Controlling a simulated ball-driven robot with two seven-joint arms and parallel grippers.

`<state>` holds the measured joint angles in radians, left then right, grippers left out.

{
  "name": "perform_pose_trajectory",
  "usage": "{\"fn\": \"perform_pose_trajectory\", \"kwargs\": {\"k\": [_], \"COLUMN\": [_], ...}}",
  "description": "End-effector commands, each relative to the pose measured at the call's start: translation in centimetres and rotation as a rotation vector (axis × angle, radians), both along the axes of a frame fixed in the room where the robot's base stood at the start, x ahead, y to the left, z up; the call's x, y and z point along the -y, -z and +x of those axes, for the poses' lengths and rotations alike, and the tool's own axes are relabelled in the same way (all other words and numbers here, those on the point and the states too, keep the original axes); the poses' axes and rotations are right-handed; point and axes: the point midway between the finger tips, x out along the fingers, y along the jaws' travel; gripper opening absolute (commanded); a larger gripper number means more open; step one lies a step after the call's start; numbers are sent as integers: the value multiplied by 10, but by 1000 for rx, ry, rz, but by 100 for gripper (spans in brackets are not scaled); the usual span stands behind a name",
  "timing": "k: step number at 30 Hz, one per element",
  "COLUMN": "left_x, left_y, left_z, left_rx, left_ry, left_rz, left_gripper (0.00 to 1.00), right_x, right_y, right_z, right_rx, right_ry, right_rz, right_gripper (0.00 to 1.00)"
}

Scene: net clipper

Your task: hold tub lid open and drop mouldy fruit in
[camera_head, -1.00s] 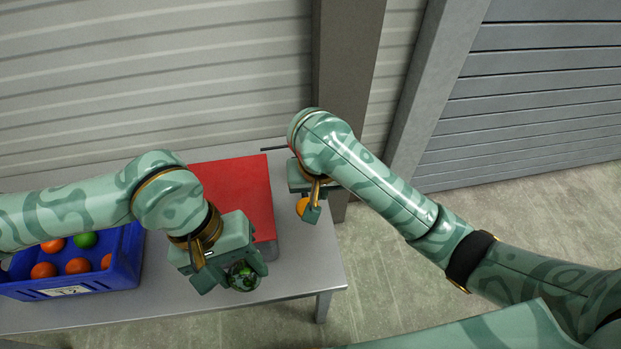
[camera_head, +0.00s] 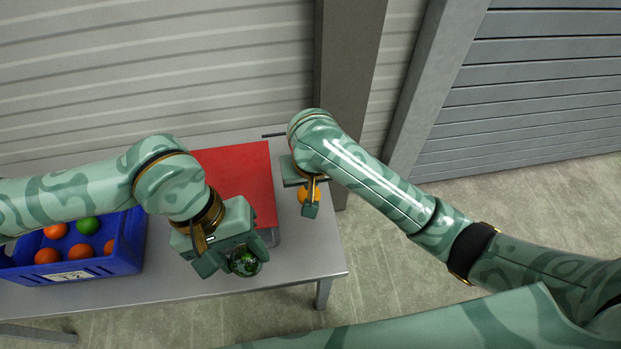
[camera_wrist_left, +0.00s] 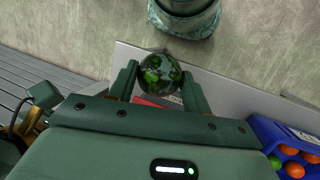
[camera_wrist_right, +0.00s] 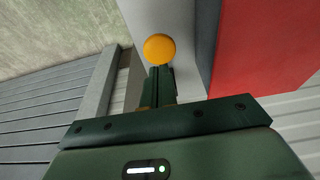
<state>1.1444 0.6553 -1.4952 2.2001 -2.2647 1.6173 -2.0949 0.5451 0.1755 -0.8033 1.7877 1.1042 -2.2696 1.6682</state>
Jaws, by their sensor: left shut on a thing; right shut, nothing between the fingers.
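The tub has a grey body (camera_head: 270,237) and a red lid (camera_head: 250,165); the lid lies over it and looks closed. My left gripper (camera_head: 241,263) is shut on a mouldy fruit (camera_head: 247,263), a round dark thing with green patches, held near the tub's front. The fruit also shows between the fingers in the left wrist view (camera_wrist_left: 160,73). My right gripper (camera_head: 311,211) is shut and empty, to the right of the tub. An orange round thing (camera_wrist_right: 159,48) is just beyond its fingertips; contact cannot be told.
A blue crate (camera_head: 75,272) with several orange fruits and a green one (camera_head: 88,226) stands at the left on the grey table (camera_head: 180,290). A brown post (camera_head: 347,70) and slatted walls stand behind. The table's right end is close to my right gripper.

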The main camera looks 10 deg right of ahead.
Motion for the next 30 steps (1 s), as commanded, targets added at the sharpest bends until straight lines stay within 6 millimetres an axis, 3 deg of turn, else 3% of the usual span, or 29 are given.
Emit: {"fn": "perform_pose_trajectory", "kwargs": {"k": [18, 30], "left_x": [0, 0], "left_y": [0, 0], "left_z": [0, 0], "left_rx": [0, 0], "left_ry": [0, 0], "left_rz": [0, 0], "left_gripper": [25, 25], "right_x": [0, 0], "right_y": [22, 24], "right_z": [5, 6], "right_rx": [-2, -1], "right_ry": [1, 1], "right_rz": [0, 0], "right_gripper": [0, 0]}}
